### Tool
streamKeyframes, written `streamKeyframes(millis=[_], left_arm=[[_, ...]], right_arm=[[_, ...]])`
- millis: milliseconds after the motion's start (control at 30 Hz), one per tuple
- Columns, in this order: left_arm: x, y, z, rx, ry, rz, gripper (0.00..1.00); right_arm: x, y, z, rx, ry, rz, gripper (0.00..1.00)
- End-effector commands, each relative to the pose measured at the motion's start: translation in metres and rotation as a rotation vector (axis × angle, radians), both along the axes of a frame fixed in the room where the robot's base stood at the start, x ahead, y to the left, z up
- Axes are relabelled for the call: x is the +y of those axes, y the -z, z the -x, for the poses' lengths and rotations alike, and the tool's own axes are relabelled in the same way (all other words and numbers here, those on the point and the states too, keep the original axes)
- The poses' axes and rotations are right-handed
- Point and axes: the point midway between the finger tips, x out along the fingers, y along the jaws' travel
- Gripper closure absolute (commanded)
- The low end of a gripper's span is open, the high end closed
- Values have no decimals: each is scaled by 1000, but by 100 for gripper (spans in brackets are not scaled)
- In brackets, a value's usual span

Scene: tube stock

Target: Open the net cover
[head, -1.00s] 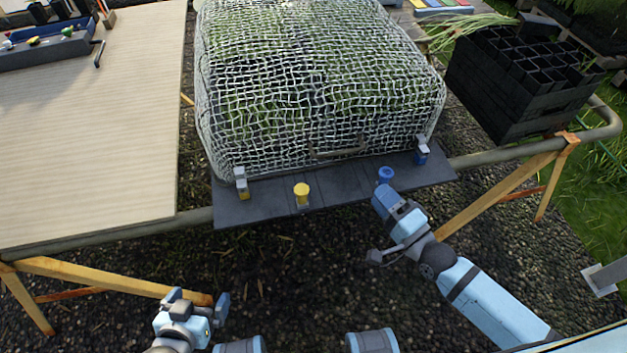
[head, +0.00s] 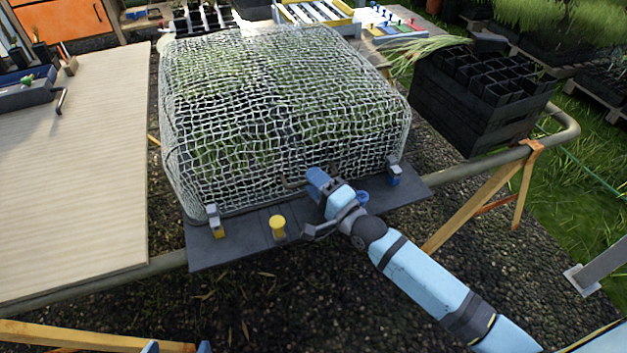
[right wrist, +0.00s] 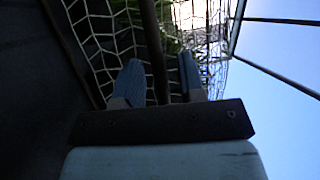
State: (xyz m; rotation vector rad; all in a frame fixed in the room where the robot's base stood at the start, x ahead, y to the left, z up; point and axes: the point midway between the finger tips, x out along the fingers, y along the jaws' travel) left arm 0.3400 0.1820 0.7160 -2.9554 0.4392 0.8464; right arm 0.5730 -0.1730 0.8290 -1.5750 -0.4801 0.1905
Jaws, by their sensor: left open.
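The net cover (head: 270,120), a white mesh over a box frame with greenery under it, is down in the head view. Its bar handle (head: 292,184) is at the front edge, partly hidden by my right gripper (head: 318,178). In the right wrist view a dark bar (right wrist: 153,45) runs between the two blue fingertips of this gripper (right wrist: 160,78), with gaps on both sides. The right gripper looks open and not closed on the bar. Only the fingertips of my left gripper (head: 177,348) show at the bottom edge, apart and empty.
Clips stand at the cover's front left (head: 213,222) and front right (head: 393,172) corners. A yellow knob (head: 277,227) and a blue knob (head: 362,198) stand on the dark front board (head: 238,240). A wooden tabletop (head: 75,180) is left; a black crate (head: 470,118) is right.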

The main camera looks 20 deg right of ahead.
Motion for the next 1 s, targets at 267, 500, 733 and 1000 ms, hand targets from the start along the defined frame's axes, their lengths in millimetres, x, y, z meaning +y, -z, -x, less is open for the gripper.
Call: streamKeyframes(millis=[267,500,733,1000], left_arm=[[0,0,0,0,1,1,0],[0,0,0,0,1,1,0],[0,-1,1,0,1,1,0],[1,-19,1,8,-3,7,0]], right_arm=[[3,-1,-5,0,0,1,63],[2,-1,-5,1,0,0,96],[2,-2,-5,1,0,0,100],[3,-28,-16,29,0,0,100]])
